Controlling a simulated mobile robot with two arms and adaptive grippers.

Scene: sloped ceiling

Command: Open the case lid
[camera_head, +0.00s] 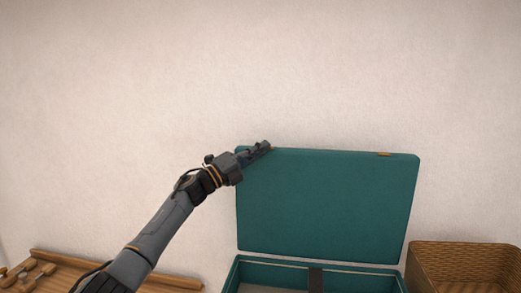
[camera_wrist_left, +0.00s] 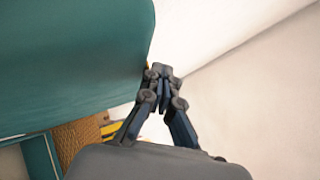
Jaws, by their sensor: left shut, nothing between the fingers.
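A teal case (camera_head: 240,275) stands at the bottom centre of the head view, with its lid (camera_head: 325,205) raised upright behind its base. A small brass-coloured latch (camera_head: 384,154) shows on the lid's top edge. My left gripper (camera_head: 265,146) is at the lid's upper left corner, shut with nothing between its fingers. In the left wrist view the fingertips (camera_wrist_left: 160,72) are together beside the edge of the lid (camera_wrist_left: 70,55); whether they touch it I cannot tell. Part of the lid's upper left corner is hidden behind the gripper. My right gripper is not in view.
A woven basket (camera_head: 465,265) stands close to the right of the case. A wooden tray (camera_head: 165,280) and some wooden pieces (camera_head: 28,272) lie at the lower left, partly behind my left arm. A plain pale wall (camera_head: 130,90) rises behind the case.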

